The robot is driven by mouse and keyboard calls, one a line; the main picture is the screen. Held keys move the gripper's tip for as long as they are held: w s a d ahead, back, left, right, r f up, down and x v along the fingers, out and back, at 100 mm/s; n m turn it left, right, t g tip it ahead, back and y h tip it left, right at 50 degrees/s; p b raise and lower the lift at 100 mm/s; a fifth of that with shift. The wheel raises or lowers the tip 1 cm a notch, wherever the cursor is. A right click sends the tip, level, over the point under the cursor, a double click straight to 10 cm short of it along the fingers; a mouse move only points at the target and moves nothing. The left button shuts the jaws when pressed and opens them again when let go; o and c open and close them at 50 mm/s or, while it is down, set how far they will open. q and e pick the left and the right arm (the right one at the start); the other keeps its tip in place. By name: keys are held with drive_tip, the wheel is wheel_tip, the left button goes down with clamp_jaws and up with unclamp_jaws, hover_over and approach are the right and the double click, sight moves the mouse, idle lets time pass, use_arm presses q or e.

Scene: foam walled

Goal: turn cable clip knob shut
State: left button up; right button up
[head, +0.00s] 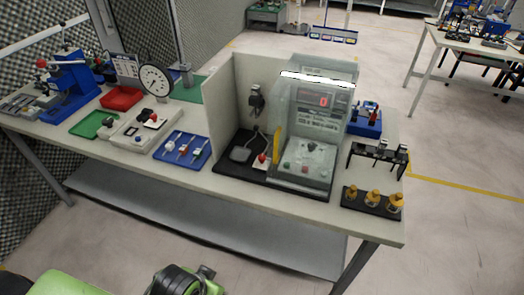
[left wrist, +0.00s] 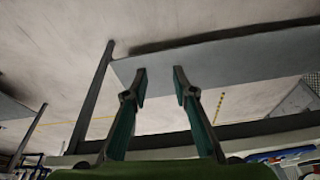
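My left gripper (left wrist: 160,82) is open and empty in the left wrist view, with a clear gap between its two fingers. No object is between or touching the fingers. A black clip-like fitting (head: 257,100) is fixed to the upright beige panel on the workbench in the head view, with a cable hanging below it. It may be the cable clip, but its knob is too small to make out. The left gripper is well apart from it. Green and black parts of my own arm show at the bottom of the head view. My right gripper is not in view.
The workbench (head: 225,195) holds a clear-covered machine (head: 312,130), a dial gauge (head: 156,80), a blue tray (head: 181,150), a blue press (head: 70,88) and a black rack with yellow-topped parts (head: 373,198). A grey shelf (head: 180,215) runs below. Floor in front is clear.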

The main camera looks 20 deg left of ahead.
use_arm(q)
wheel_tip(320, 180, up, 5)
drive_tip(key=n, duration=0.1)
drive_tip(key=n+t+h, duration=0.4)
drive_tip(key=n+t, duration=0.5)
drive_tip(key=n, duration=2.4)
approach(260, 158)
drive_tip(key=p+x, duration=0.1)
drive_tip(key=x, duration=1)
clamp_jaws()
